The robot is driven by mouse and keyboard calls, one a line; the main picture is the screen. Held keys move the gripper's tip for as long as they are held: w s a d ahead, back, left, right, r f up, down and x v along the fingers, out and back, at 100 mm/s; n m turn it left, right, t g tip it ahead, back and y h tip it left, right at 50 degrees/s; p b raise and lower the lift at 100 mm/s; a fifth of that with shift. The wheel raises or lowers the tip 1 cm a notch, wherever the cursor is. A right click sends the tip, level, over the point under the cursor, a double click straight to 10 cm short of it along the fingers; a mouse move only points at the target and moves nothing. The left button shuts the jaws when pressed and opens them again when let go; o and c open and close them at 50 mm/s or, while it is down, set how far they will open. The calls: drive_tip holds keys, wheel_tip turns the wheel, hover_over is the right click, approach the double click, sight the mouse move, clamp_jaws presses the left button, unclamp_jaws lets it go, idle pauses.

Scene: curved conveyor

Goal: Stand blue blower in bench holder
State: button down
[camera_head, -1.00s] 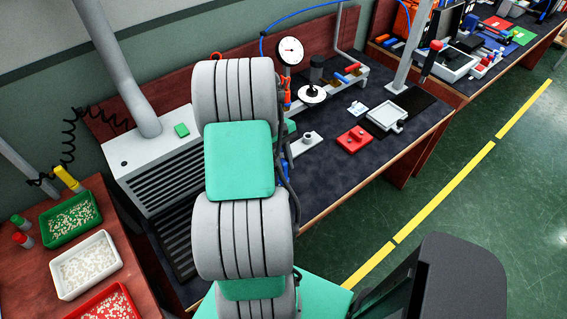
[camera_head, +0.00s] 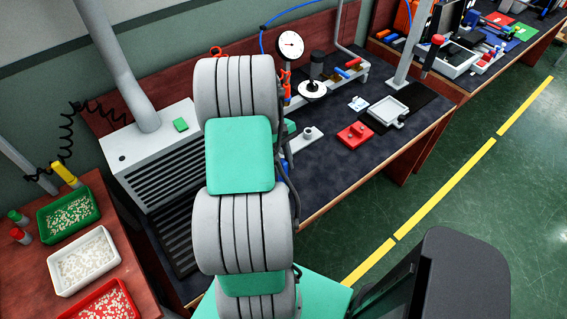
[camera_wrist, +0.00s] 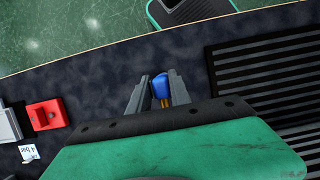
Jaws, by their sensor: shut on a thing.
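My gripper (camera_wrist: 157,92) shows in the wrist view, shut on the blue blower (camera_wrist: 160,85), whose rounded blue top stands between the two grey fingers. A brownish part shows below the blue. The gripper is over the dark bench top. In the head view my own arm hides most of the gripper and blower. I cannot tell for sure which fixture is the bench holder. A small grey plate with an upright round post (camera_head: 307,137) stands on the bench just right of my arm and may be it.
A red block (camera_head: 354,134) and a grey tray (camera_head: 388,110) lie right on the bench. A dial gauge (camera_head: 290,44) and a rack (camera_head: 345,76) stand behind. A slatted grey unit (camera_head: 165,150) is left of my arm.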

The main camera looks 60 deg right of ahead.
drive_tip(key=shift+f, duration=0.25)
drive_tip(key=c, duration=1.1)
unclamp_jaws()
drive_tip(key=v, duration=0.7)
drive_tip(key=shift+w+r, duration=0.1)
drive_tip(key=shift+r, duration=0.25)
